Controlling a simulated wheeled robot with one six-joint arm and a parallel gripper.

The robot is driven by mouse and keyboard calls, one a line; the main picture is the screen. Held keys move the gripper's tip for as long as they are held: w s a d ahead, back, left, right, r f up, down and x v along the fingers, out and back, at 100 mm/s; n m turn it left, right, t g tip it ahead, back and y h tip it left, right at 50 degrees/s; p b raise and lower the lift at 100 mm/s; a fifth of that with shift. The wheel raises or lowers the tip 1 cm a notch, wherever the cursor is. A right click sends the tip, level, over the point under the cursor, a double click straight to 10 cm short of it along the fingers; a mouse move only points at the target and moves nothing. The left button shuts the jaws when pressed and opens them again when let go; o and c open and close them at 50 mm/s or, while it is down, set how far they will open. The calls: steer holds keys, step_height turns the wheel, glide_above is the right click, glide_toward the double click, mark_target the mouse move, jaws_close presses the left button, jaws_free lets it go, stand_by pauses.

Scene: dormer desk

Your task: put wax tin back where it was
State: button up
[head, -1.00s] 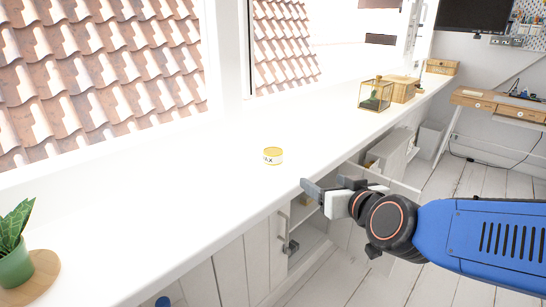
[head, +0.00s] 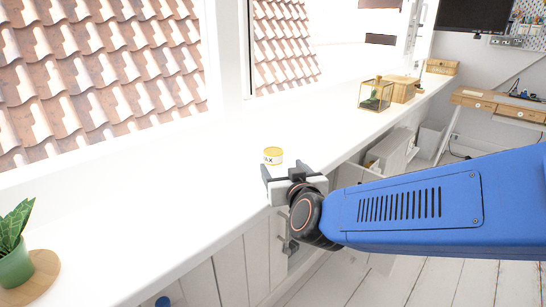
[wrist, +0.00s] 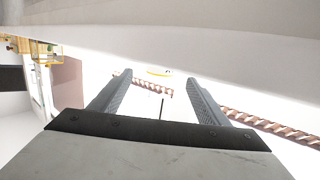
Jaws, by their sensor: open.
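The wax tin (head: 273,156) is a small white and yellow round tin with a label reading "AX" in part. It stands upright on the white counter (head: 180,190). My gripper (head: 284,172) is open and empty, just in front of the tin at the counter's front edge. In the wrist view, the tin's yellow rim (wrist: 159,71) shows beyond and between the two open fingers (wrist: 152,90). The fingers do not appear closed on it. Whether they touch it I cannot tell.
A potted plant (head: 15,262) on a wooden round board stands at the near left. A glass terrarium (head: 375,95) and wooden boxes (head: 402,90) stand farther along the counter. Cabinets lie below the front edge, one standing open. The counter around the tin is clear.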

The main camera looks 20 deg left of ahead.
mark_target(273, 154)
steer(key=x, duration=1)
steer(key=shift+w+a+r, duration=0.15)
steer(key=shift+w+a, duration=0.15)
steer(key=c, duration=1.4)
steer(key=shift+r, duration=0.15)
